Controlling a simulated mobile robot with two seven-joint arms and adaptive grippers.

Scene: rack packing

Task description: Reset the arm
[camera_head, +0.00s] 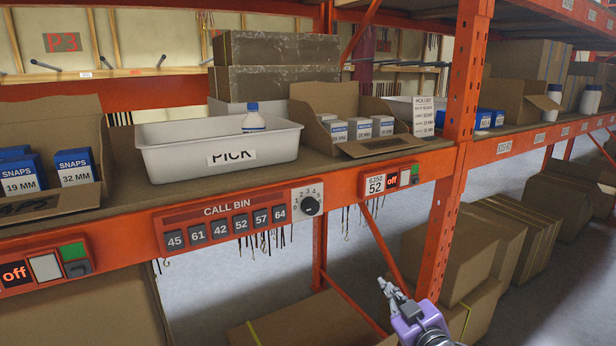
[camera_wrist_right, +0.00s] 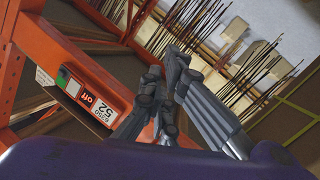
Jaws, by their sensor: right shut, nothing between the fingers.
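My right gripper (camera_head: 391,287) shows low in the head view, right of centre, in front of the rack and below its shelf edge. Its fingers are together and hold nothing. In the right wrist view the gripper's fingers (camera_wrist_right: 165,85) are close together with nothing between them. The gripper is apart from the shelf and from the things on it. My left gripper is not in view.
The orange rack post (camera_head: 462,90), call-bin panel (camera_head: 222,228) and off-display unit (camera_head: 390,181) are nearby. Cardboard boxes (camera_head: 455,245) stand below.

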